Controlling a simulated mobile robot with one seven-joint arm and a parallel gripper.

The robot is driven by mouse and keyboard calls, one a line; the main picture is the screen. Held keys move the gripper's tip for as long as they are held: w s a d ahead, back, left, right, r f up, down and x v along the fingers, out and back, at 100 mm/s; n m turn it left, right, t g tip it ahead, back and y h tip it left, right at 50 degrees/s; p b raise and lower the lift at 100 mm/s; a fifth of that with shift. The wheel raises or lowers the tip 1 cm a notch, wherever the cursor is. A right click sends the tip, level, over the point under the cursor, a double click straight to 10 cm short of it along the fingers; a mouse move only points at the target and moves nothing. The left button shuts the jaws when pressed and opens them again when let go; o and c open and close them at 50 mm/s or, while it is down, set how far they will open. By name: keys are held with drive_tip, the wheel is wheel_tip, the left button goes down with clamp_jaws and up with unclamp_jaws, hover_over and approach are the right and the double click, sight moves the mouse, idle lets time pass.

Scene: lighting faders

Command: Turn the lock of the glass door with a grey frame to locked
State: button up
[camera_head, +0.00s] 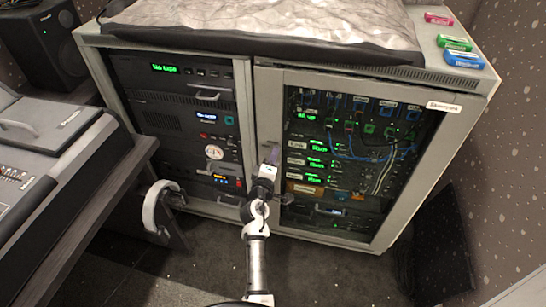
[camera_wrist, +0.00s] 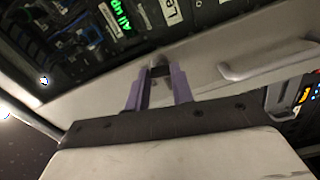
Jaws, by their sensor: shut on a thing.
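The glass door with its grey frame (camera_head: 268,105) is the right-hand door of the rack cabinet and looks closed. Its frame crosses the wrist view (camera_wrist: 95,95) as a pale slanted band. My gripper (camera_head: 271,156) is at the left upright of this frame, about mid-height. In the wrist view my gripper's (camera_wrist: 160,74) two purple fingers are shut on a small dark piece, the lock (camera_wrist: 160,71), against the frame. The fingers hide most of the lock, so I cannot tell which way it is turned.
A grey bar handle (camera_wrist: 258,64) sticks out close to the fingers on the right in the wrist view. The left rack bay (camera_head: 180,110) holds several units. A mixing desk (camera_head: 40,150) and white headphones (camera_head: 160,205) are at the left. Carpet (camera_head: 320,275) lies clear in front.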

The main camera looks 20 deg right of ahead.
drive_tip(key=shift+r+n, duration=0.1)
drive_tip(key=shift+n, duration=1)
drive_tip(key=o, duration=1)
